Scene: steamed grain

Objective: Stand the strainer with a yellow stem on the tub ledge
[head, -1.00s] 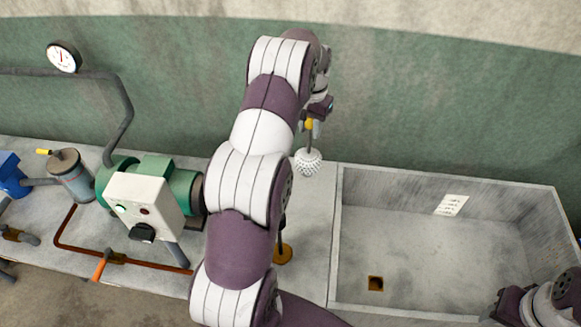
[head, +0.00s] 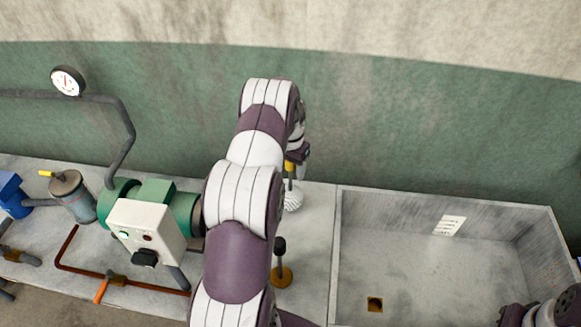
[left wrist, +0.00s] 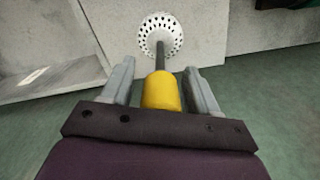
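The strainer has a yellow grip (head: 290,167), a thin dark stem and a white perforated head (head: 293,199). It hangs head down, roughly upright, over the bare tub ledge (head: 315,225), left of the tub. I cannot tell whether the head touches the ledge. In the left wrist view the yellow grip (left wrist: 161,93) lies between the two fingers (left wrist: 160,85), with the head (left wrist: 160,34) beyond. My arm hides part of the ledge.
The grey tub (head: 425,262) is open at right, with a white label (head: 449,225) and brass drain (head: 375,304). A dark stem on an orange foot (head: 283,279) stands on the ledge nearer me. A green pump (head: 183,208) and pipes stand left.

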